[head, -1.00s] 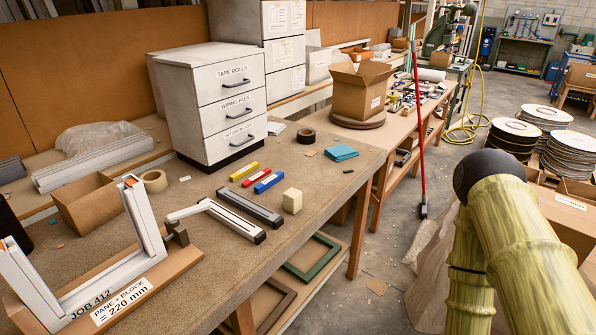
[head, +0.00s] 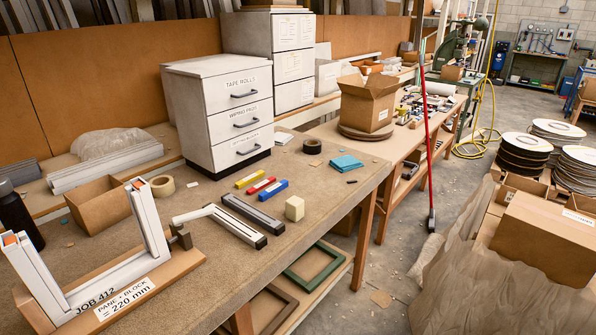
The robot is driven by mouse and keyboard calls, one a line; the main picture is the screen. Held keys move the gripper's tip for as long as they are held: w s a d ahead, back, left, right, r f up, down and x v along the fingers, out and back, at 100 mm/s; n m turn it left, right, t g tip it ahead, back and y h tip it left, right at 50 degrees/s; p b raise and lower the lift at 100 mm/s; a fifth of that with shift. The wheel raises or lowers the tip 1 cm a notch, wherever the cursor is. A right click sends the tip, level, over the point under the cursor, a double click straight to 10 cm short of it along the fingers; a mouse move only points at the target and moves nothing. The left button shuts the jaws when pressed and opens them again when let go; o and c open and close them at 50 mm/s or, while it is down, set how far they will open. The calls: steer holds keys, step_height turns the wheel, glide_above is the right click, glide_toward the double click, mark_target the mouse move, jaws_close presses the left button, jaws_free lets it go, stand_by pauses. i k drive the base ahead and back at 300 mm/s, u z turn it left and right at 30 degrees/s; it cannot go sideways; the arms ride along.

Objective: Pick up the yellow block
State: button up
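The yellow block (head: 249,177) is a small flat bar lying on the workbench (head: 345,205), in front of the white drawer cabinet (head: 215,110). A red block (head: 260,187) and a blue block (head: 272,190) lie beside it, nearer the bench's front edge, in a slanted row. My gripper is not in the head view, so its state does not show. Nothing covers the yellow block.
Grey and white profile pieces (head: 245,220) and a cream cube (head: 294,208) lie in front of the blocks. A white frame corner on a wooden jig (head: 180,272) stands at the left. Black tape (head: 312,146) and blue cloths (head: 346,163) lie right.

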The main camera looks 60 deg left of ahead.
mark_target(241, 184)
steer(key=z, duration=0.05)
steer(key=i, duration=2.05)
steer(key=u, duration=3.6)
